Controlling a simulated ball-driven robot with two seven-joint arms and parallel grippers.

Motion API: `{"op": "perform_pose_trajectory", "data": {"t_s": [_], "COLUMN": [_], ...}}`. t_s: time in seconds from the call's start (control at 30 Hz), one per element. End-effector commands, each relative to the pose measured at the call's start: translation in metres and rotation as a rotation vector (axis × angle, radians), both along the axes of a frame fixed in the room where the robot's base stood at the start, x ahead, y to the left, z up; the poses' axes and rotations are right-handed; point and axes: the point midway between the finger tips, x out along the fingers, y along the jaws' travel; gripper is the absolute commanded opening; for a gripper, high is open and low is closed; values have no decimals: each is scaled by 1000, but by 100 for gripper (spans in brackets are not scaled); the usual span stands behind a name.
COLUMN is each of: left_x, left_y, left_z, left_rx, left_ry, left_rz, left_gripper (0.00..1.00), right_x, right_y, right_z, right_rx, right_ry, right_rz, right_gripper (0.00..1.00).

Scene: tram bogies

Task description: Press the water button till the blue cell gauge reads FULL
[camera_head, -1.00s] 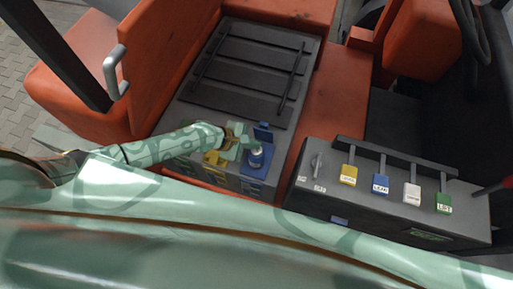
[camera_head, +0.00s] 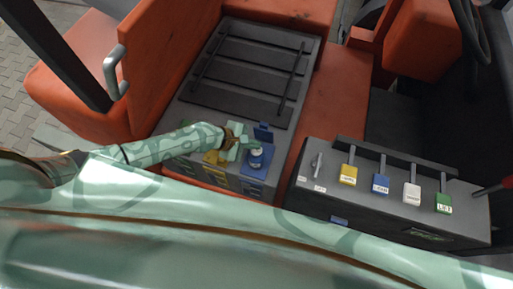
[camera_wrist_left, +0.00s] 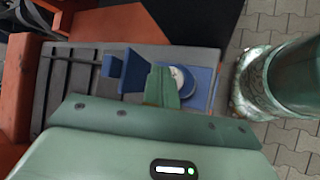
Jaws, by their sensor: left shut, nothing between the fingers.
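The blue cell (camera_head: 257,158) is at the front right corner of the grey battery box, with its blue lid (camera_head: 263,131) raised behind it. A round white-topped button (camera_wrist_left: 177,81) shows in the left wrist view on the blue cell (camera_wrist_left: 203,85), partly hidden by my finger. My left gripper (camera_head: 248,146) is shut and empty, its fingertips over the blue cell. In the left wrist view the shut fingers (camera_wrist_left: 161,86) overlap the button's edge; I cannot tell whether they touch it. No readable gauge shows. My right gripper is not in view.
A yellow cell (camera_head: 216,158) lies left of the blue one, under my left arm. To the right, a grey console (camera_head: 320,195) carries yellow, blue, white and green tagged levers. An orange wall (camera_head: 160,75) stands left of the battery box.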

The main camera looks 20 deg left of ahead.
Motion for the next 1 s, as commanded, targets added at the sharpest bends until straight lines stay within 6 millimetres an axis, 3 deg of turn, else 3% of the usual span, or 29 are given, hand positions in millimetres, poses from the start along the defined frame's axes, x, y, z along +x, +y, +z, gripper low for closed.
{"op": "perform_pose_trajectory", "data": {"t_s": [1.0], "left_x": [0], "left_y": [0], "left_z": [-9], "left_rx": [0], "left_ry": [0], "left_rz": [0], "left_gripper": [0], "right_x": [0], "right_y": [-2], "right_z": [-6], "right_rx": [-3], "right_ry": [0], "right_rz": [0], "right_gripper": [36]}}
